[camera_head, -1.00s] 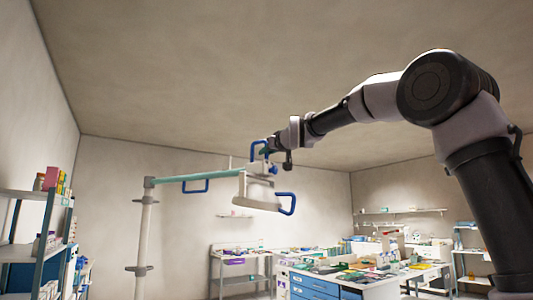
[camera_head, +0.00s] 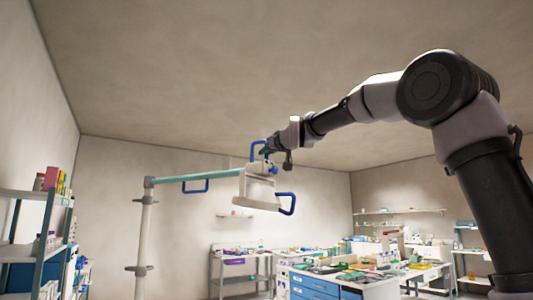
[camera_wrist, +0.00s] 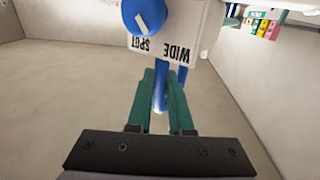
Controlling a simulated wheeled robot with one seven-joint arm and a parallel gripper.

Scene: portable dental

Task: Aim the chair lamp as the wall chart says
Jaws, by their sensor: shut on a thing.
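The chair lamp's white head (camera_head: 256,187) hangs at the end of a pale green arm (camera_head: 205,175) on a white post (camera_head: 146,235). Blue loop handles stand out from it, one at lower right (camera_head: 288,203) and one at the top (camera_head: 254,150). My gripper (camera_wrist: 163,80) is shut on a blue handle bar (camera_wrist: 160,92), its green fingers on either side. Beyond it in the wrist view are a round blue knob (camera_wrist: 143,17) with a white mark and a white panel (camera_wrist: 185,35) lettered SPOT and WIDE, upside down. I cannot make out a wall chart.
A shelf unit with boxes (camera_head: 35,222) stands at the left wall. A cluttered bench with blue drawers (camera_head: 313,288) is at lower middle, with a side table (camera_head: 240,265) behind it. Wall shelves (camera_head: 400,211) hang at the right. The space around the lamp is open.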

